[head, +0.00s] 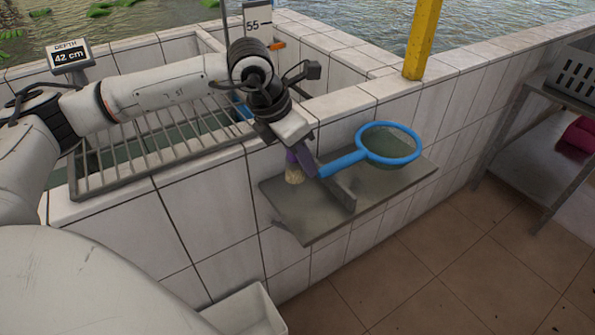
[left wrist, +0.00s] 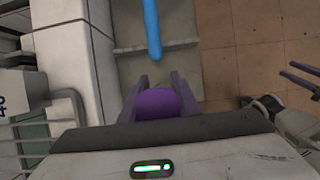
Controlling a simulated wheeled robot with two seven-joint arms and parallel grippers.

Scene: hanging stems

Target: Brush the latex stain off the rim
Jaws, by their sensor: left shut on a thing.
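My left gripper (head: 304,163) is shut on a brush with a purple handle and pale bristles (head: 293,175). The bristles point down, above the grey shelf. In the left wrist view the purple brush handle (left wrist: 158,103) sits between the two fingers. The white tiled rim (head: 345,101) of the basin runs behind the gripper, apart from the brush. I cannot make out a latex stain on it; my arm hides part of the rim. In the left wrist view my right gripper (left wrist: 303,82) shows at the right edge, its fingers apart and empty.
A blue-rimmed net (head: 388,144) rests on the grey shelf (head: 285,205), its handle close to my gripper. A metal grate (head: 165,140) covers part of the basin. A yellow post (head: 422,40) stands on the wall. A depth sign (head: 70,56) stands behind.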

